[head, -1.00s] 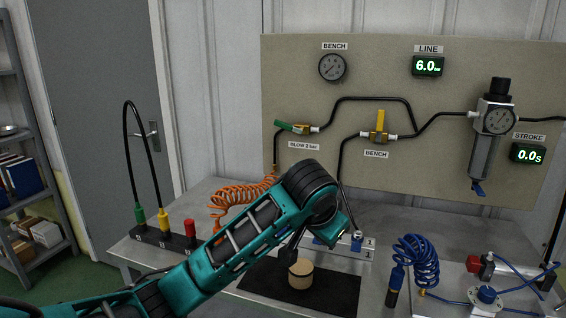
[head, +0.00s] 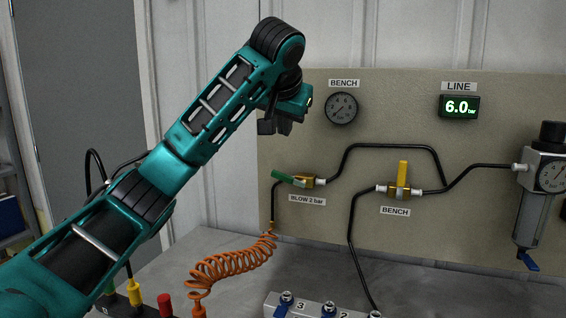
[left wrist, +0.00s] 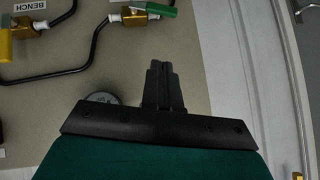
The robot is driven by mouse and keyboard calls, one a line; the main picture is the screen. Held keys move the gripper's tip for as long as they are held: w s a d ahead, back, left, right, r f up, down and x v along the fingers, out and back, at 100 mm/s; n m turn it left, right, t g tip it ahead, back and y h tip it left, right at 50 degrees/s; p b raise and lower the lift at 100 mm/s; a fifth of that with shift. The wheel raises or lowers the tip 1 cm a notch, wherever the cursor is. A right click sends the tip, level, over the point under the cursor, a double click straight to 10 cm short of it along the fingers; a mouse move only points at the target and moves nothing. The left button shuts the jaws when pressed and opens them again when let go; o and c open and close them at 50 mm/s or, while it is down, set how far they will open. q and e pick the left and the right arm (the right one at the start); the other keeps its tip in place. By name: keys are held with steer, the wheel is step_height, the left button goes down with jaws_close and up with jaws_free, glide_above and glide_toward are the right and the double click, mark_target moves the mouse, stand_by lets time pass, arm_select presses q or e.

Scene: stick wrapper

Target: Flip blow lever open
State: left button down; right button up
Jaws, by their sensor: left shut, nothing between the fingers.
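The blow lever (head: 290,178) is a green handle on a brass valve (head: 308,182) above the "BLOW 2 bar" label (head: 308,200). It lies nearly flat, pointing left with a slight upward tilt. It also shows at the top edge of the left wrist view (left wrist: 155,8). My left gripper (head: 268,128) is above and a little left of the lever in the head view, apart from it. In the left wrist view its black fingers (left wrist: 160,66) are together and empty, with the lever beyond their tips. My right gripper is not in view.
The bench valve (head: 402,178) has an upright yellow handle, to the right. A round gauge (head: 341,108) and a 6.0 line display (head: 460,106) sit above. Black pipes run along the board. An orange coiled hose (head: 235,262) hangs below the blow valve.

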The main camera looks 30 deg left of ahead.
arm_select(q)
glide_above(282, 177)
steer(key=s+d, duration=0.1)
steer(key=d, duration=0.1)
step_height(282, 177, down, 6)
steer(key=f, duration=0.2)
steer(key=a+f+p, duration=0.1)
steer(key=f, duration=0.1)
steer(key=shift+s+f, duration=0.15)
steer(key=shift+f, duration=0.1)
